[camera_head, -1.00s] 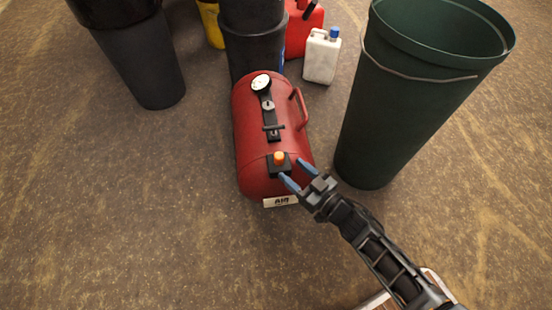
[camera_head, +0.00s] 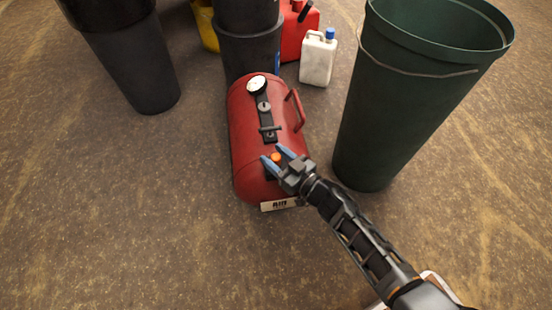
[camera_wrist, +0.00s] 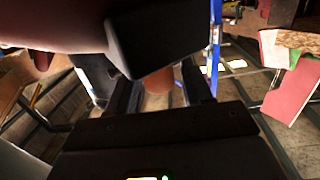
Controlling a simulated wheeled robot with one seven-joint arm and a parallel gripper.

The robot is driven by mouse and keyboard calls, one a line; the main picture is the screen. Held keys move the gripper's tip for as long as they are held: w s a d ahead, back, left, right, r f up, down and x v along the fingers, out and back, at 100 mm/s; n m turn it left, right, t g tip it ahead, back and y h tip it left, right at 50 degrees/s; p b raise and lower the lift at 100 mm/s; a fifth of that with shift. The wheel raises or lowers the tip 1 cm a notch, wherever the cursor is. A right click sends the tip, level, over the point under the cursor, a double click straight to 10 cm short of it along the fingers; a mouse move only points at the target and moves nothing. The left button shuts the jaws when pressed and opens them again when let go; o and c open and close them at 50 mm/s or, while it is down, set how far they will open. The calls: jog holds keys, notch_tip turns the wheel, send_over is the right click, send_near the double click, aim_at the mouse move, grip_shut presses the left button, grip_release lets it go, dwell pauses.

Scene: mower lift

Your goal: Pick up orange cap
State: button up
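The orange cap (camera_head: 276,157) sits on the black fitting at the front end of the red air tank (camera_head: 242,150). My gripper (camera_head: 273,156) is open, with its blue-tipped fingers on either side of the cap in the head view. In the wrist view the cap (camera_wrist: 159,80) shows between the two fingers of my gripper (camera_wrist: 164,88), near their tips. A gap shows beside the cap, and I cannot tell whether a finger touches it. The black block (camera_wrist: 160,35) next to the cap fills the upper middle of the wrist view. The fitting is mostly hidden by my gripper in the head view.
A tall green bin (camera_head: 395,110) stands close on the right of the tank. Black bins (camera_head: 125,60), a white jug (camera_head: 318,60) with a blue cap and a red can (camera_head: 297,35) stand behind. The floor (camera_head: 110,220) at the left and front is clear.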

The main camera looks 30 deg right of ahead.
grip_shut()
jog(key=shift+r, duration=0.1)
